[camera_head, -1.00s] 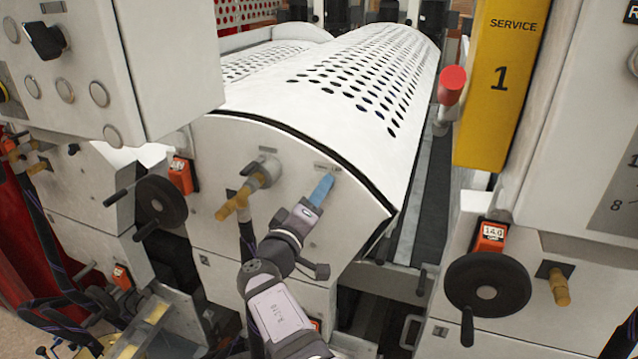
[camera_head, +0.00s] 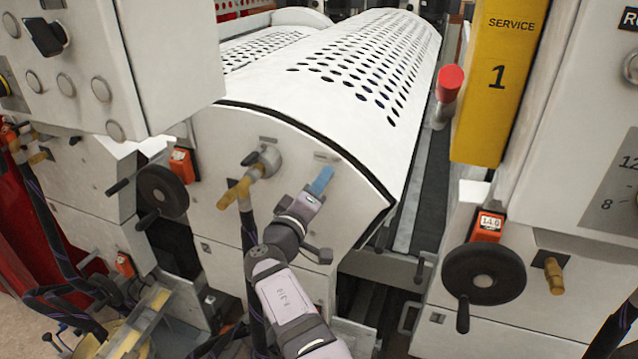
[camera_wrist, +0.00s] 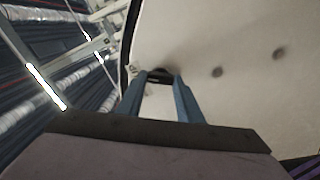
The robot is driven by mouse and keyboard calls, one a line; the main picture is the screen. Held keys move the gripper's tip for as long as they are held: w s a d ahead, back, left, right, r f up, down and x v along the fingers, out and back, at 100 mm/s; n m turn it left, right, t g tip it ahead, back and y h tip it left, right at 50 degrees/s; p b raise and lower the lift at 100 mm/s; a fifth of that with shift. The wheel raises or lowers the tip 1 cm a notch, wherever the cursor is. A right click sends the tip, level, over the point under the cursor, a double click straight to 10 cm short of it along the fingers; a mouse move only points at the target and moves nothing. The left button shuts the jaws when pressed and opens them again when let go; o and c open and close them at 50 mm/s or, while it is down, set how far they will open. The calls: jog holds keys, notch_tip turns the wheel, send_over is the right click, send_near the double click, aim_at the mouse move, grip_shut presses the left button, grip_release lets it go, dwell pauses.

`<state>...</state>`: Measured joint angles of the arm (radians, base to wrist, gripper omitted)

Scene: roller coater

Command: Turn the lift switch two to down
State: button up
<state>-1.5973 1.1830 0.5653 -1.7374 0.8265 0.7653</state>
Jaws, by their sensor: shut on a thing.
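The lift switch (camera_wrist: 159,76) shows in the wrist view as a small dark knob on the white panel, between the tips of my blue fingers. My gripper (camera_wrist: 160,80) is shut on it. In the head view my gripper (camera_head: 322,178) meets the upper right of the white end panel (camera_head: 225,200), just below a small label (camera_head: 326,156). There the fingers hide the switch, so its up or down setting cannot be read.
A brass valve (camera_head: 245,185) with a hose sits left of my gripper. Handwheels (camera_head: 162,192) stand at left and right (camera_head: 483,282). A red-topped lever (camera_head: 449,85) and the yellow service post (camera_head: 495,80) are at right. The perforated cover (camera_head: 350,70) lies above.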

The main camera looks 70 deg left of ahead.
jog(key=shift+n, duration=0.3)
jog(key=shift+f+n+b, duration=0.1)
jog(key=shift+n+b, duration=0.9)
jog(key=shift+n, duration=4.7)
jog(key=o, duration=1.1)
jog(key=shift+f, duration=0.1)
